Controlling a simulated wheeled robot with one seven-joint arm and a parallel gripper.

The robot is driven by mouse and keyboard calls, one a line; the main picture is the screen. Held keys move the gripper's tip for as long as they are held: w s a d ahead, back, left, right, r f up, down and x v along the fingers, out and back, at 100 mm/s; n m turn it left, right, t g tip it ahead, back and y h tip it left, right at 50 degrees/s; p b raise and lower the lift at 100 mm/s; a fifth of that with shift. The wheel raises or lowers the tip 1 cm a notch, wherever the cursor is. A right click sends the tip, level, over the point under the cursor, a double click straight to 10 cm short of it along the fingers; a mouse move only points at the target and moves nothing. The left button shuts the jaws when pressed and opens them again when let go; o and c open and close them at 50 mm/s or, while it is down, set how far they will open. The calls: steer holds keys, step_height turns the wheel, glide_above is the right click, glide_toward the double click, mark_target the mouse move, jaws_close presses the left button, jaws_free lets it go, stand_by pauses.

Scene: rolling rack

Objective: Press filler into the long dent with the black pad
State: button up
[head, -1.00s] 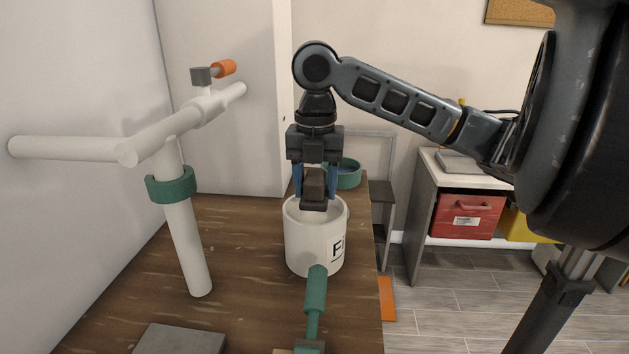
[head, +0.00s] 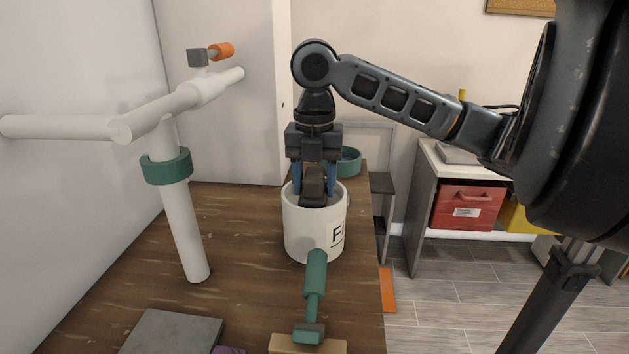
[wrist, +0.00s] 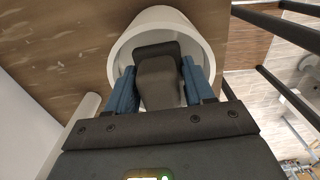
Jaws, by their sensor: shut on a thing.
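The black pad (head: 312,186) is a dark block with a dark holder, gripped between the blue fingers of my gripper (head: 313,178). My gripper points down at the mouth of a white tub (head: 315,235) marked with dark letters starting "Fi". The pad's lower end overlaps the tub's opening; how deep it reaches is unclear. In the wrist view the pad (wrist: 160,75) lies between the fingers with the tub's rim (wrist: 158,14) around it. The filler inside is hidden. I cannot make out the long dent in these views.
A grey slab (head: 172,335) lies at the front left. A white pipe frame with a green collar (head: 166,167) rises at left. A green ring (head: 349,162) sits behind the tub.

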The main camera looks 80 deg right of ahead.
mark_target(315, 170)
steer(key=shift+f+b, duration=0.55)
steer(key=shift+f, duration=0.05)
stand_by(1.6)
steer(key=shift+r+p, duration=2.7)
steer(key=shift+r, duration=0.9)
